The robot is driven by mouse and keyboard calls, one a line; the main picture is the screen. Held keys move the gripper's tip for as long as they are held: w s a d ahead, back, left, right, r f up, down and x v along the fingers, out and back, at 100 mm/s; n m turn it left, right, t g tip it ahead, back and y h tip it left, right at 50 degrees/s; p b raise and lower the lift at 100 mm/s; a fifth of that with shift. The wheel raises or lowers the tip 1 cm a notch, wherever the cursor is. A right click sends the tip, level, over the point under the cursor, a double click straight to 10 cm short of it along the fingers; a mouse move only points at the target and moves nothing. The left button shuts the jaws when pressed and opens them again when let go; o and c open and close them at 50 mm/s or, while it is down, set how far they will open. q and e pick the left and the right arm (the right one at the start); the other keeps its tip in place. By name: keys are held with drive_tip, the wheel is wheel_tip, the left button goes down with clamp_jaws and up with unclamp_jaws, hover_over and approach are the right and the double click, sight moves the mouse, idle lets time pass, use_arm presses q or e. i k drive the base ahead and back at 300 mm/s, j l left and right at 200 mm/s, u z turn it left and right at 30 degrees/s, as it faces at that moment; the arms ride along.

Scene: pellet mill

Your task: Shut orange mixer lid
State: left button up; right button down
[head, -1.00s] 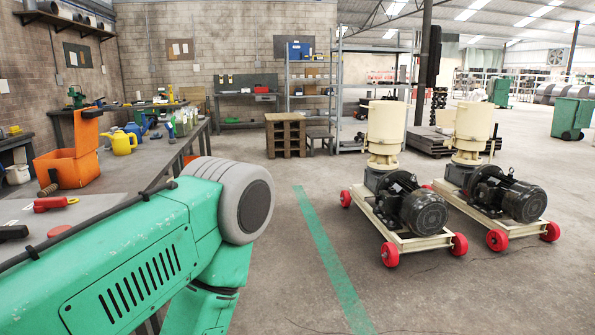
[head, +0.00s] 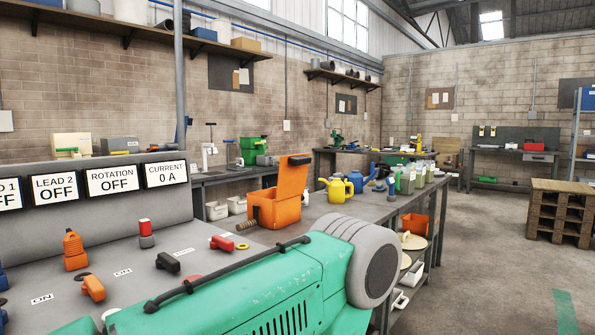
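An orange box with a hinged lid, which looks like the orange mixer (head: 268,211), stands on the grey bench left of the picture's middle. Its orange lid (head: 292,178) is open and stands up nearly vertical at the right side of the box. A brown coiled or ridged part (head: 247,226) sticks out at the box's lower left. My green arm with a grey round joint crosses the bottom of the head view, in front of the bench. Neither of my grippers is in view.
A yellow watering can (head: 338,189) and several bottles stand on the bench right of the box. A control panel (head: 60,240) with orange and red connectors fills the left. A wooden pallet stack (head: 562,212) stands at the right; the floor before it is clear.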

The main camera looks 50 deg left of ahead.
sight(293, 170)
drive_tip(key=i+j, duration=0.1)
drive_tip(key=i, duration=1.8)
drive_tip(key=i+u, duration=0.15)
drive_tip(key=u, duration=0.25)
drive_tip(key=i+u, duration=0.1)
drive_tip(key=u, duration=0.3)
drive_tip(key=i+u, duration=0.15)
drive_tip(key=u, duration=0.25)
drive_tip(key=i+l+u, duration=0.1)
drive_tip(key=u, duration=0.35)
